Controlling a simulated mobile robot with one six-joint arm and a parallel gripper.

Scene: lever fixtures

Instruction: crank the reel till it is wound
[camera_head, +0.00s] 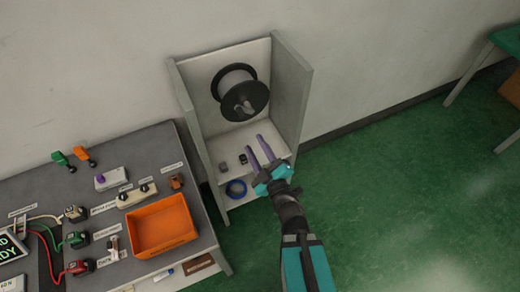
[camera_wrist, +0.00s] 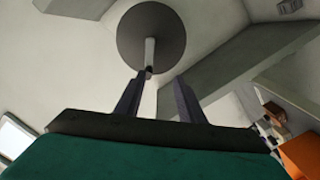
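The reel (camera_head: 242,90) is a dark-rimmed spool with a grey drum, mounted on the back wall of an open grey cabinet. A light grey crank handle (camera_head: 244,107) sticks out from its front disc. In the wrist view the reel's round disc (camera_wrist: 150,30) is at the top centre, with the handle (camera_wrist: 149,52) pointing toward me. My gripper (camera_head: 257,146) is open and empty in front of the cabinet, below the reel. In the wrist view its two fingers (camera_wrist: 160,90) stand apart; the handle's tip appears near the left fingertip. I cannot tell whether they touch.
The cabinet's side walls (camera_head: 291,85) flank the reel. A grey workbench (camera_head: 95,175) at left carries an orange bin (camera_head: 161,226), connectors and tools. The green floor (camera_head: 400,180) at right is clear.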

